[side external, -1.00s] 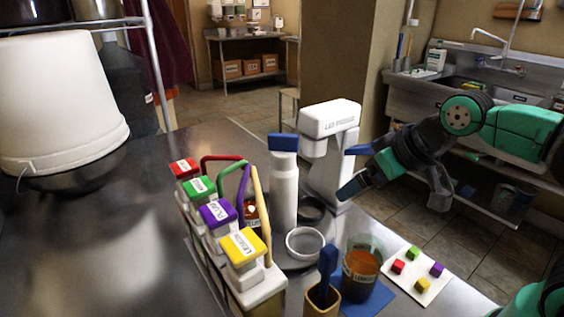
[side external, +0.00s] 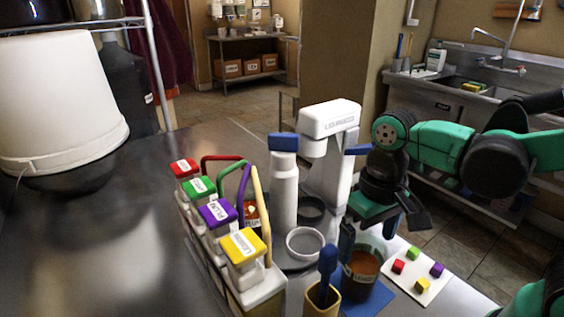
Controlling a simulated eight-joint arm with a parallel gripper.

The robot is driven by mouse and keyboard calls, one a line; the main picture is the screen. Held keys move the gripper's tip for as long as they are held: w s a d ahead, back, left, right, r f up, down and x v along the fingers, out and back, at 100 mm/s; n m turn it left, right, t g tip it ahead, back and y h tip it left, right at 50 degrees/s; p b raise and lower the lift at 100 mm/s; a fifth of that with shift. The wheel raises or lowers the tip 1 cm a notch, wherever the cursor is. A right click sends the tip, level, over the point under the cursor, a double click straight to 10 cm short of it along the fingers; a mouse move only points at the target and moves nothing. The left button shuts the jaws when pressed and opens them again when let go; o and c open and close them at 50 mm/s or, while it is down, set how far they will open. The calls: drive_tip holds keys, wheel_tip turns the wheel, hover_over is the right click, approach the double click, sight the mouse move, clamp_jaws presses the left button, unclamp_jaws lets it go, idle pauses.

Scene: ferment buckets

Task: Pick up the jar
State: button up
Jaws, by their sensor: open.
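The glass jar (side external: 362,268) holds an orange-brown liquid and has a label on its front. It stands upright on a blue mat (side external: 370,303) near the table's front edge. My gripper (side external: 382,236) is open, fingers pointing down, just above and behind the jar. Its left finger is close to the jar's upper left rim, and its right finger is off to the right. I cannot tell whether the left finger touches the jar.
A cup with a blue-handled tool (side external: 326,275) stands close left of the jar. A white card with several coloured cubes (side external: 422,288) lies to the right. A white machine (side external: 328,150) with a round dish (side external: 304,242) stands behind. A rack of colour-labelled dispensers (side external: 240,250) is further left.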

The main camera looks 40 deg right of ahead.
drive_tip(key=shift+f, duration=2.8)
drive_tip(key=c, duration=1.5)
drive_tip(key=shift+r, duration=0.15)
